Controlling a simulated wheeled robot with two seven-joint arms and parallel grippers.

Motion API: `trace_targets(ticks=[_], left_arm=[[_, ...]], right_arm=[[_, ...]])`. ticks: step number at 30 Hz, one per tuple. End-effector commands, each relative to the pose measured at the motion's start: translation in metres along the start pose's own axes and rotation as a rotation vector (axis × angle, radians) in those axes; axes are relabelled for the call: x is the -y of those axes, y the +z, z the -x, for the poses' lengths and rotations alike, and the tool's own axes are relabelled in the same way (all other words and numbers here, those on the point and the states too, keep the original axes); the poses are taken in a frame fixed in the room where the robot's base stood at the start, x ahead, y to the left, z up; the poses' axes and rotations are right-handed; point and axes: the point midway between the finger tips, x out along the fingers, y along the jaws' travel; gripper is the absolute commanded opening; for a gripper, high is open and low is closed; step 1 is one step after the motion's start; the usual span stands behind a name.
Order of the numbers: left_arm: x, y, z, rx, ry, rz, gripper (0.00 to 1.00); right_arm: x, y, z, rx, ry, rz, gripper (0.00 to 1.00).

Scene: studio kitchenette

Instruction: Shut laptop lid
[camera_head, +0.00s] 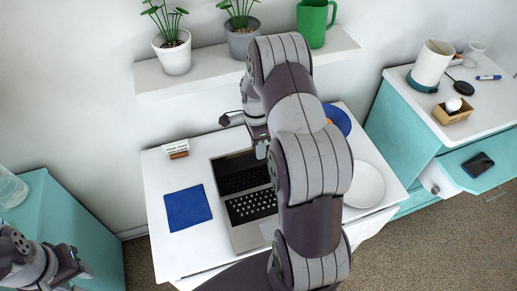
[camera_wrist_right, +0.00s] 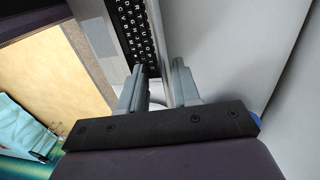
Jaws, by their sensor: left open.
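The laptop (camera_head: 252,207) stands open on the white table, with its dark screen (camera_head: 236,163) raised at the back. My right arm hides its right part. My right gripper (camera_head: 259,148) is at the lid's upper edge in the head view. In the right wrist view my right gripper (camera_wrist_right: 157,70) has its two fingers a short gap apart, beside the laptop keyboard (camera_wrist_right: 133,28). Whether the lid is between them is unclear. My left gripper (camera_head: 82,270) is open and empty at the lower left, away from the laptop.
A blue cloth square (camera_head: 187,208) lies left of the laptop, and a small box (camera_head: 176,149) stands behind it. A white plate (camera_head: 365,185) and a blue plate (camera_head: 338,119) are to the right of my arm. A shelf (camera_head: 210,72) with plants is above.

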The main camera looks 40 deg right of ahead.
Motion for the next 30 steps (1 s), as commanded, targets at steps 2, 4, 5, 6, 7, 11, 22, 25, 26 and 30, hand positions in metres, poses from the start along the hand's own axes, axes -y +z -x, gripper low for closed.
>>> trace_targets(ticks=[2, 4, 5, 6, 7, 11, 22, 25, 26, 30], left_arm=[[0.0, -0.001, 0.004, 0.0, 0.0, 0.0, 0.43], [0.0, -0.001, 0.004, 0.0, 0.0, 0.0, 0.43], [0.0, -0.001, 0.004, 0.0, 0.0, 0.0, 0.43], [0.0, -0.001, 0.004, 0.0, 0.0, 0.0, 0.43], [0.0, -0.001, 0.004, 0.0, 0.0, 0.0, 0.43], [0.0, -0.001, 0.004, 0.0, 0.0, 0.0, 0.43], [0.0, -0.001, 0.004, 0.0, 0.0, 0.0, 0.43], [0.0, -0.001, 0.004, 0.0, 0.0, 0.0, 0.43], [0.0, -0.001, 0.004, 0.0, 0.0, 0.0, 0.43], [0.0, -0.001, 0.004, 0.0, 0.0, 0.0, 0.43]], right_arm=[[0.0, 0.0, -0.01, 0.0, 0.002, 0.0, 0.32], [0.0, 0.0, -0.017, 0.0, 0.001, 0.001, 0.32], [0.0, 0.0, -0.019, 0.0, 0.0, 0.001, 0.32], [0.0, 0.0, -0.021, 0.0, 0.0, 0.001, 0.32], [0.0, 0.0, -0.021, 0.0, -0.001, 0.001, 0.32], [0.0, 0.0, -0.022, 0.0, -0.002, 0.001, 0.32], [0.001, 0.0, -0.022, 0.0, -0.002, 0.002, 0.0], [0.0, 0.0, -0.022, 0.0, -0.001, 0.002, 0.0], [0.0, 0.0, -0.022, 0.0, -0.001, 0.002, 0.0], [0.0, 0.0, -0.022, 0.0, -0.001, 0.002, 0.0]])
